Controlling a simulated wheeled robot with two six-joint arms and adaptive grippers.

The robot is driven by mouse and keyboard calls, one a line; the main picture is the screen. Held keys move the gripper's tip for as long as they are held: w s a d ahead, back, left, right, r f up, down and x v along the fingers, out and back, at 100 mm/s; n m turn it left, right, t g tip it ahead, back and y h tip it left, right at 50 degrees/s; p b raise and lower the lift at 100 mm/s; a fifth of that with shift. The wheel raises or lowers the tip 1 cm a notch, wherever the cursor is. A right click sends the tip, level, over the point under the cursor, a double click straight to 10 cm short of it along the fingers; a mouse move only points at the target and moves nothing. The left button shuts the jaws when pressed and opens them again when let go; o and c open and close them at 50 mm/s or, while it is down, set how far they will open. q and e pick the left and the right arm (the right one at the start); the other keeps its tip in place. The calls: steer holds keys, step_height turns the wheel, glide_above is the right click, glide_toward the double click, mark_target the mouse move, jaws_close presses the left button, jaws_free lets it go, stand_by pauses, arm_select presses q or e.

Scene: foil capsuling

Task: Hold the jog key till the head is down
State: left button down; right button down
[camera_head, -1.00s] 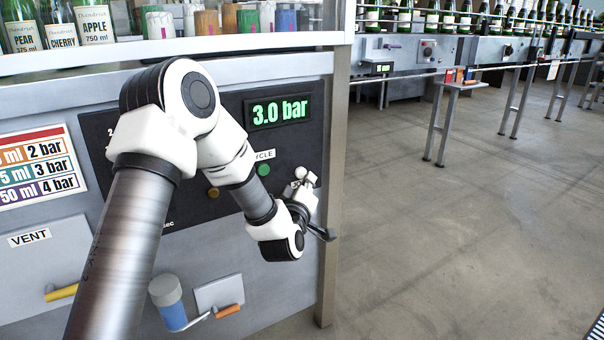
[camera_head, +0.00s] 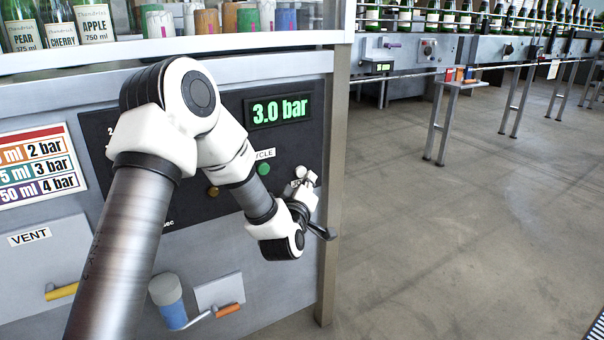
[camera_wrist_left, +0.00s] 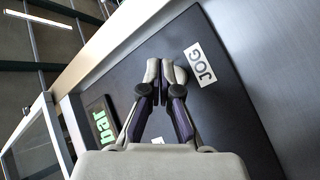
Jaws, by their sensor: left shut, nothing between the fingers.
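My left gripper (camera_head: 305,177) is at the right end of the dark control panel (camera_head: 232,184), low beside the pressure display. In the left wrist view its fingers (camera_wrist_left: 160,72) are shut together with nothing between them, and their tips are at the panel, right beside the JOG label (camera_wrist_left: 201,64). The head is not in view. My right gripper is not in view.
The display (camera_head: 278,109) reads 3.0 bar. A green button (camera_head: 263,169) and a brownish button (camera_head: 213,192) are left of my gripper. A vent panel (camera_head: 45,262) and a blue-handled crank (camera_head: 170,302) are lower left. Open floor (camera_head: 450,240) lies to the right.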

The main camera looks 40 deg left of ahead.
arm_select(q)
steer(key=shift+w+a, duration=0.15)
steer(key=shift+a, duration=0.25)
steer(key=shift+w+a+p, duration=0.2)
steer(key=shift+a+p, duration=0.15)
steer(key=shift+a, duration=0.1)
stand_by(0.7)
steer(key=shift+d, duration=0.15)
stand_by(2.5)
steer(key=shift+s+d, duration=0.4)
steer(key=shift+d, duration=0.3)
steer(key=d, duration=0.1)
steer(key=s+d+b, duration=0.1)
steer(key=d, duration=0.1)
steer(key=s+d, duration=0.1)
steer(key=shift+d, duration=0.35)
steer(key=shift+w, duration=0.1)
stand_by(1.0)
